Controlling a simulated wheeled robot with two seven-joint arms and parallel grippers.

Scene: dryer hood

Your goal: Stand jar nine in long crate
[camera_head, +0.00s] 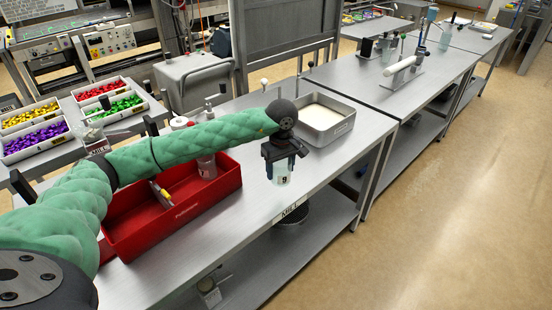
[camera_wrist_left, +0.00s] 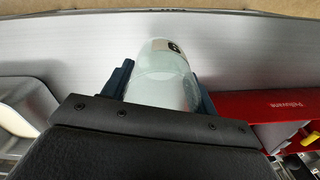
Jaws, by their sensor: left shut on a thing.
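Jar nine (camera_head: 281,175) is a pale, clear jar with a dark 9 on it. My left gripper (camera_head: 281,158) is shut on it and holds it roughly upright near the front edge of the steel table. In the left wrist view the jar (camera_wrist_left: 165,80) sits between the two dark blue fingers, its label at the top. The long red crate (camera_head: 182,222) lies left of the jar, partly hidden by my green-sleeved left arm. The crate's red wall also shows at the right of the left wrist view (camera_wrist_left: 245,105). My right gripper does not show.
A metal pan (camera_head: 325,128) of pale stuff stands behind the jar. Candy bins (camera_head: 38,128) stand at the far left. Bare table (camera_head: 240,205) lies between crate and jar.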

